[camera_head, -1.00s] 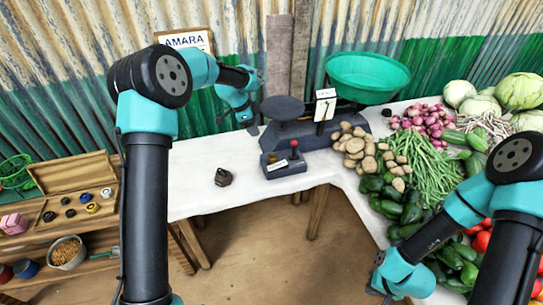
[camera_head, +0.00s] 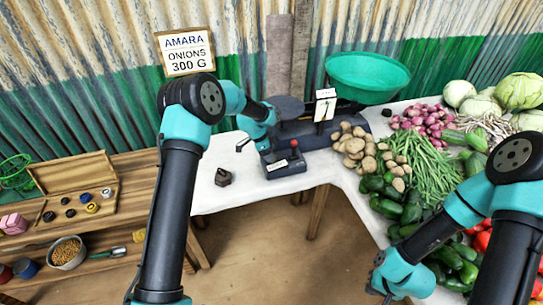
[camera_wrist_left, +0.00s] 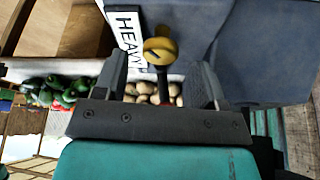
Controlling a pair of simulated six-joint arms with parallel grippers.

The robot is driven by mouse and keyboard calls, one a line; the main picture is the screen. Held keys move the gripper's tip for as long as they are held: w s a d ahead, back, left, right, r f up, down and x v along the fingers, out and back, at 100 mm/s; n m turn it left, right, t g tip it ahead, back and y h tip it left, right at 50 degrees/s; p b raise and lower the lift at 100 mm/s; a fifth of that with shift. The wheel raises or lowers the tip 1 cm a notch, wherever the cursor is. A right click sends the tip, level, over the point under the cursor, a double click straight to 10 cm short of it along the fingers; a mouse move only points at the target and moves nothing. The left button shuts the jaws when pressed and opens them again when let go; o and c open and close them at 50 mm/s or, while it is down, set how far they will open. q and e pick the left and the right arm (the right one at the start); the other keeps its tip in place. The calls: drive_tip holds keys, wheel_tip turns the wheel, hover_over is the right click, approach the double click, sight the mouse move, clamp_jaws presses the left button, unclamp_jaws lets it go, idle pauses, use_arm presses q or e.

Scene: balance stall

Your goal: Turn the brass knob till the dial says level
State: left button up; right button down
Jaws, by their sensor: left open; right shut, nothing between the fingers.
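The brass knob (camera_wrist_left: 160,48) shows in the left wrist view, beyond the gap between my left gripper's fingertips, not gripped. A label reading "HEAVY" (camera_wrist_left: 125,28) is beside it. In the head view the knob cannot be made out. My left gripper (camera_head: 254,147) is open at the left side of the blue-grey balance (camera_head: 310,134). The white dial card (camera_head: 325,104) stands upright on the balance with a dark needle; its reading is too small to tell. My right gripper (camera_head: 387,292) is shut and empty at the lower right, away from the balance.
A small box with a red-topped lever (camera_head: 293,144) stands before the balance. A dark weight (camera_head: 223,177) sits on the white table. A green bowl (camera_head: 367,73), potatoes (camera_head: 352,145) and other vegetables lie to the right. A sign (camera_head: 186,52) reads onions 300 G.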

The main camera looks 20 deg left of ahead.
use_arm(q)
drive_tip(key=shift+x, duration=1.15)
drive_tip(key=c, duration=0.9)
